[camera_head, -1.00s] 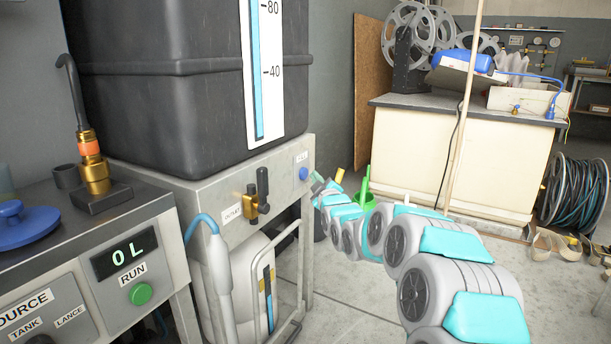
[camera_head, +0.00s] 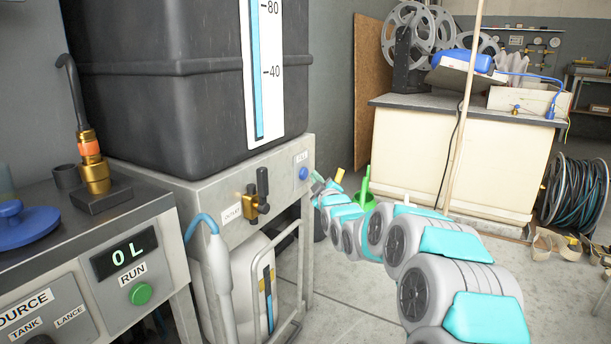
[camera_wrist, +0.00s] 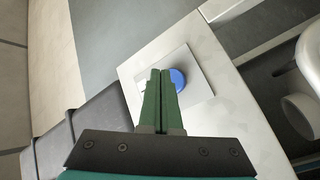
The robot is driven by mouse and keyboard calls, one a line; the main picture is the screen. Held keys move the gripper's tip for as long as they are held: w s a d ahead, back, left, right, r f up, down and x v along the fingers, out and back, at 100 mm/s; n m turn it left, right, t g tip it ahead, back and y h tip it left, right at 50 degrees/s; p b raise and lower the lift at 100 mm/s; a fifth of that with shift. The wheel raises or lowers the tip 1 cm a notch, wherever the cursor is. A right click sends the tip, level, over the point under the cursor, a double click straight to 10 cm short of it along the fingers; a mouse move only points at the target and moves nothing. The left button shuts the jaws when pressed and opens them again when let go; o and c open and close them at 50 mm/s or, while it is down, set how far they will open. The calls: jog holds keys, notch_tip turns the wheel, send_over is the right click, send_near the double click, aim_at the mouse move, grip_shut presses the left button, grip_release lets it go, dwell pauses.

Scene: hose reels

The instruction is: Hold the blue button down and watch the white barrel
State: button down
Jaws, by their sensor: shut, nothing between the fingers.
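The blue button (camera_head: 303,174) is on the right end of the grey metal stand's front, under the big black tank. My gripper (camera_head: 318,178) is just right of the button in the head view, with a small gap showing between them. In the wrist view my gripper (camera_wrist: 160,74) has its green fingers shut and empty, and they overlap the left edge of the blue button (camera_wrist: 178,79) on its pale plate. The white barrel (camera_head: 238,268) stands under the stand behind a metal rail. Its narrow gauge (camera_head: 267,295) shows blue in the lower part.
The black tank (camera_head: 165,90) carries a scale (camera_head: 266,70) marked 80 and 40. An outlet valve (camera_head: 257,197) sticks out left of the button. The console display (camera_head: 126,253) reads 0 L above a green RUN button (camera_head: 140,294). A green funnel-like thing (camera_head: 366,190) stands behind my arm.

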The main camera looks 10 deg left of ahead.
jog(key=shift+a, duration=0.2)
dwell(0.5)
jog(key=shift+w+a, duration=0.1)
jog(key=shift+a, duration=0.1)
jog(key=shift+w+a, duration=0.2)
jog(key=shift+a, duration=0.35)
dwell(2.1)
jog(key=shift+d, duration=0.15)
dwell(1.4)
jog(key=shift+s+d+b, duration=0.35)
jog(key=shift+d+b, duration=0.05)
jog(key=shift+d, duration=0.35)
jog(key=shift+d, duration=0.15)
jog(key=d, duration=0.1)
jog(key=s+d, duration=0.1)
jog(key=d, duration=0.2)
jog(key=shift+s+d, duration=0.25)
jog(key=shift+s, duration=0.1)
